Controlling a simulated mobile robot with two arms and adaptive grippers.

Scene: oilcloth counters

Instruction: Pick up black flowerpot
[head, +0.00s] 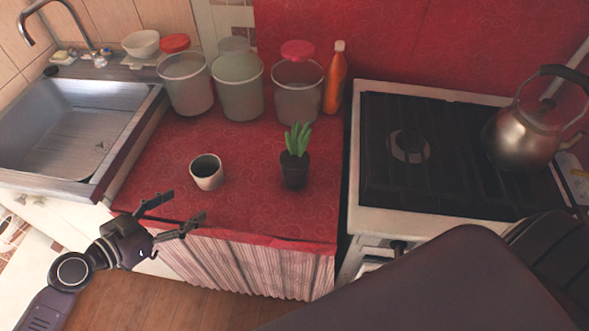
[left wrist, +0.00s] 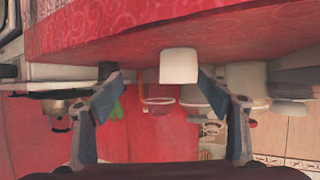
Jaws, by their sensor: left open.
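The black flowerpot (head: 294,174) holds a green plant and stands upright on the red counter (head: 236,200), left of the stove. My left gripper (head: 184,206) is open and empty at the counter's front edge, left of and apart from the flowerpot. Its two spread fingers also show in the left wrist view (left wrist: 158,88). My right gripper is not in view.
A cream cup (head: 206,173) stands between my left gripper and the jars. Large jars (head: 237,92) and an orange bottle (head: 335,80) line the back. A sink (head: 75,125) is at left, a stove (head: 425,150) with a kettle (head: 522,135) at right.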

